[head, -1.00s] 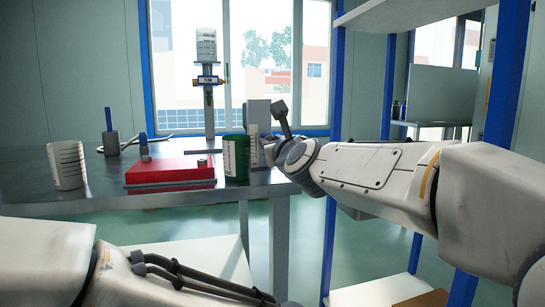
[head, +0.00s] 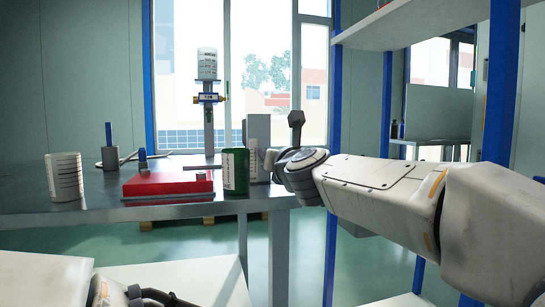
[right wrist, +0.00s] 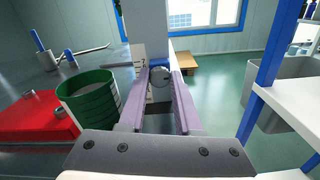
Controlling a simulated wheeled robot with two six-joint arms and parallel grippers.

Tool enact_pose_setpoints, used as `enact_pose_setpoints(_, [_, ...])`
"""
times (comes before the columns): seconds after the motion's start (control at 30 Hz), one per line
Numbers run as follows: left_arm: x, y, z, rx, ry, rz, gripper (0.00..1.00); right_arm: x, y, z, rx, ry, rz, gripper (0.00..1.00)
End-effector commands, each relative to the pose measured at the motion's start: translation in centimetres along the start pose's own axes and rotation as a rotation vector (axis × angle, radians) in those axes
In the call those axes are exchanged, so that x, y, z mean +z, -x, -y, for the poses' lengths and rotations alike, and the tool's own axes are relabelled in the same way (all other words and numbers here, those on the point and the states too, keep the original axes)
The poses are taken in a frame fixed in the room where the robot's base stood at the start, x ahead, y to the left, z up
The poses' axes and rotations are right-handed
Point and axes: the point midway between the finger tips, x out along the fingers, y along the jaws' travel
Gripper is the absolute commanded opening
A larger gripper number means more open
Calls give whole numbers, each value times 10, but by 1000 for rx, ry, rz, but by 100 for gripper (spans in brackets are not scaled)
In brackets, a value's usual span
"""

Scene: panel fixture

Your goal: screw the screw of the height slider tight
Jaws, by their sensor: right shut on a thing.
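In the right wrist view, the grey round head of the screw (right wrist: 160,78) sits between the two pale purple fingers of my right gripper (right wrist: 159,72), which is shut on it. A blue part, apparently the height slider (right wrist: 158,63), shows just beyond the screw, against a pale grey upright panel (right wrist: 145,25) with scale marks. How far the screw is turned in cannot be told. In the head view the panel (head: 258,132) stands at the table's right end, with my right wrist close to its right side. My left gripper is out of view.
A green container (head: 235,172) stands close left of the panel. A red block (head: 165,184), a white marked cup (head: 65,178) and a post with a blue and yellow clamp (head: 208,98) are on the grey table (head: 100,208). A blue-posted shelf (head: 333,160) stands at right.

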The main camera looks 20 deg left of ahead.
Motion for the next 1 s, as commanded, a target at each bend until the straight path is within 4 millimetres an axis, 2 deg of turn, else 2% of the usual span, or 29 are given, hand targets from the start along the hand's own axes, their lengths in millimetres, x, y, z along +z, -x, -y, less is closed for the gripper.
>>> enact_pose_setpoints(0.17, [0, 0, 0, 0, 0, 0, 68, 0, -1, 1, -3, 1, 1, 0])
enact_pose_setpoints(0.2, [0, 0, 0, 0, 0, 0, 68, 0, -1, 1, -3, 2, 1, 40])
enact_pose_setpoints(0.27, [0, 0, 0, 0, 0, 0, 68, 0, -1, 1, -3, 2, 1, 62])
enact_pose_setpoints(0.67, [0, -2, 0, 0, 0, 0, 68, 0, 6, 0, -1, 2, 2, 62])
enact_pose_setpoints(0.77, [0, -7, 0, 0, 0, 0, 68, 0, 19, 0, 0, 2, 3, 62])
enact_pose_setpoints(1.0, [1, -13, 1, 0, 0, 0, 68, 0, 67, 0, 0, 2, 2, 62])
